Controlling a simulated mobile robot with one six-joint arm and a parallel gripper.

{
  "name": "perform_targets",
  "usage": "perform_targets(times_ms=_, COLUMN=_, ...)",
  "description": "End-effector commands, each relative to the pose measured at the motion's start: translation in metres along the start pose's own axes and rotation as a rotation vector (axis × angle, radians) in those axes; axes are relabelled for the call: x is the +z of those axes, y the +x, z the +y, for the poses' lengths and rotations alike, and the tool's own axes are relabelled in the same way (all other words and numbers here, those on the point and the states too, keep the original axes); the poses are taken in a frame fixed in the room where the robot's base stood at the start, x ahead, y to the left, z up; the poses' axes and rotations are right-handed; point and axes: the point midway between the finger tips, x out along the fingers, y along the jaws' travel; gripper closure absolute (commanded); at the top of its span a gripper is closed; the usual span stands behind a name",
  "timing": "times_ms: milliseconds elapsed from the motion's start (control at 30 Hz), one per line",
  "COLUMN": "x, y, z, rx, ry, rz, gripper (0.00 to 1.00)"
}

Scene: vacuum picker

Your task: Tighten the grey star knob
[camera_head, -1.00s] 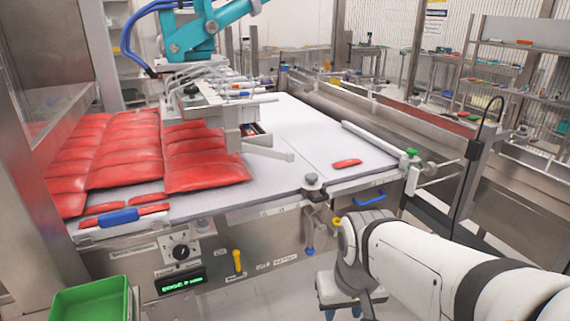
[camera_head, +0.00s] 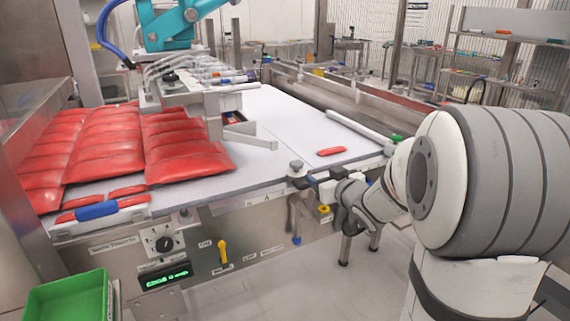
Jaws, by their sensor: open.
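The grey star knob (camera_head: 296,167) stands on top of a dark clamp at the front edge of the white belt table. My gripper (camera_head: 314,184) is at the end of my white arm, just right of the knob and slightly lower in the picture. Its jaws are open and small in this view. I see no grip on the knob. Whether a fingertip touches the clamp cannot be told. The lower part of the clamp is partly hidden by the gripper.
Red pouches (camera_head: 130,145) fill the left of the table (camera_head: 265,130), and one red pouch (camera_head: 331,151) lies loose on the right. A teal picker arm (camera_head: 180,25) hangs over the table. A yellow handle (camera_head: 222,250) projects from the front panel. A green bin (camera_head: 68,298) stands front left.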

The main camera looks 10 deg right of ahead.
Motion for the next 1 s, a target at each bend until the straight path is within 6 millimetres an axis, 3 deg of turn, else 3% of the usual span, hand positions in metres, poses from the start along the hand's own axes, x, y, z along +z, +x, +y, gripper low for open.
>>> perform_targets(times_ms=333, x=-0.006, y=0.011, z=-0.017, rx=-0.251, ry=0.042, rz=0.205, gripper=0.45)
perform_targets(times_ms=467, x=-0.009, y=0.021, z=-0.022, rx=-0.267, ry=0.045, rz=0.214, gripper=0.45)
perform_targets(times_ms=800, x=-0.020, y=0.070, z=-0.035, rx=-0.266, ry=0.045, rz=0.214, gripper=0.45)
perform_targets(times_ms=1000, x=-0.024, y=0.083, z=-0.039, rx=-0.265, ry=0.044, rz=0.213, gripper=0.45)
